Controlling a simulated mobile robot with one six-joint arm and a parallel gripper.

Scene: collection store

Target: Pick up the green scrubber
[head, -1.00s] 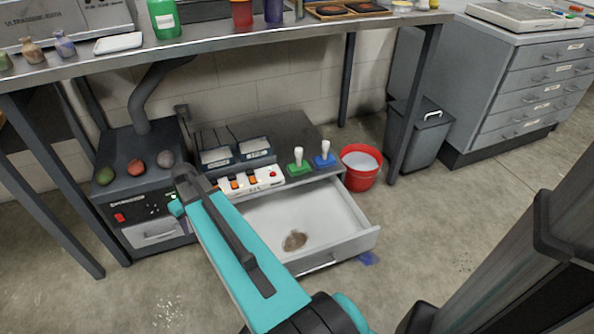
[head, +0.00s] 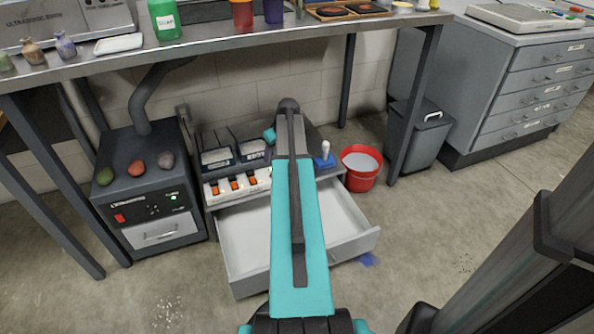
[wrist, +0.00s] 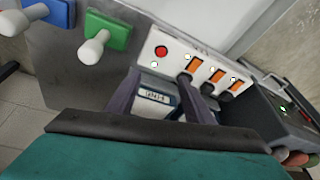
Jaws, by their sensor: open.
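The green scrubber (wrist: 107,31), a green block with a white knob handle, stands on the grey cabinet top in the upper left of the wrist view. In the head view my arm hides it. My gripper (wrist: 157,78) is open in the wrist view, its dark fingers apart with a small labelled box showing between them. It is to the right of the green scrubber there and does not touch it.
A blue scrubber (head: 325,161) stands beside the green one. A white switch strip (head: 238,184) runs along the cabinet front, above an open drawer (head: 345,225). A red bucket (head: 361,180) is on the right. The bench top (head: 215,42) overhangs behind.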

